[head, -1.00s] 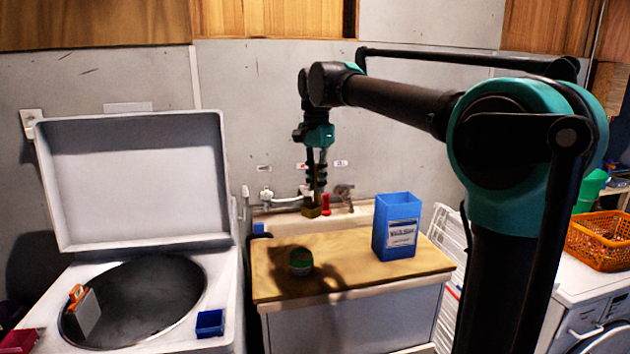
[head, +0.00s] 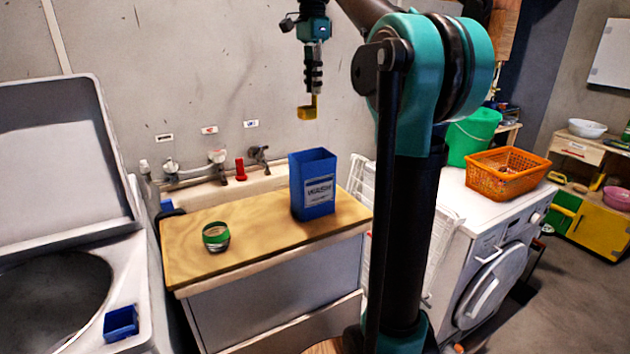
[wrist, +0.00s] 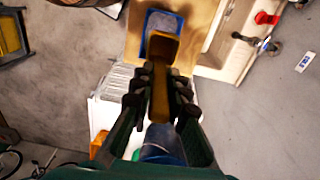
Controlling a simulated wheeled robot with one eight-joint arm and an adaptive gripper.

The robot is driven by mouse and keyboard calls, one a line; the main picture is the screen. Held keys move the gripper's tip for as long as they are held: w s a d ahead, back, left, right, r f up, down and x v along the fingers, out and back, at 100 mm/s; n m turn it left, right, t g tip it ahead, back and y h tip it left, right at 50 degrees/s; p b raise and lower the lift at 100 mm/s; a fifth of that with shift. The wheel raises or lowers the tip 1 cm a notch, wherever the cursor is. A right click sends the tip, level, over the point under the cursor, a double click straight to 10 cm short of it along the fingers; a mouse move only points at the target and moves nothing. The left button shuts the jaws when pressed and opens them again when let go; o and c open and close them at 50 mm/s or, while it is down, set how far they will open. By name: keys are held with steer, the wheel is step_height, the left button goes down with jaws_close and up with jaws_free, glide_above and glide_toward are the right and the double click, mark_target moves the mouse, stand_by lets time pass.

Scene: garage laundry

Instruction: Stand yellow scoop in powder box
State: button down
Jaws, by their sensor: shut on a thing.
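The yellow scoop (head: 307,108) hangs from my gripper (head: 313,88), with its cup low and its handle between the fingers. In the wrist view the scoop (wrist: 163,50) also shows between the closed fingers of my gripper (wrist: 160,85). The powder box (head: 313,190) is blue with a white label, open at the top, and stands upright on the wooden counter top (head: 260,228). The scoop is well above the box, apart from it. In the wrist view the box (wrist: 152,20) lies partly behind the scoop's cup.
An open-lidded washer with a blue tub (head: 121,323) is left. An orange basket (head: 507,175) sits on a white machine at right.

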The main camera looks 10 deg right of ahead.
mark_target(317, 110)
steer(key=shift+d+r, duration=0.1)
steer(key=shift+d, duration=0.35)
step_height(317, 110, down, 20)
steer(key=shift+w+d+r, duration=0.1)
steer(key=shift+r, duration=0.05)
steer(key=c, duration=1.5)
jaws_free()
step_height(317, 110, up, 12)
steer(key=shift+r, duration=0.1)
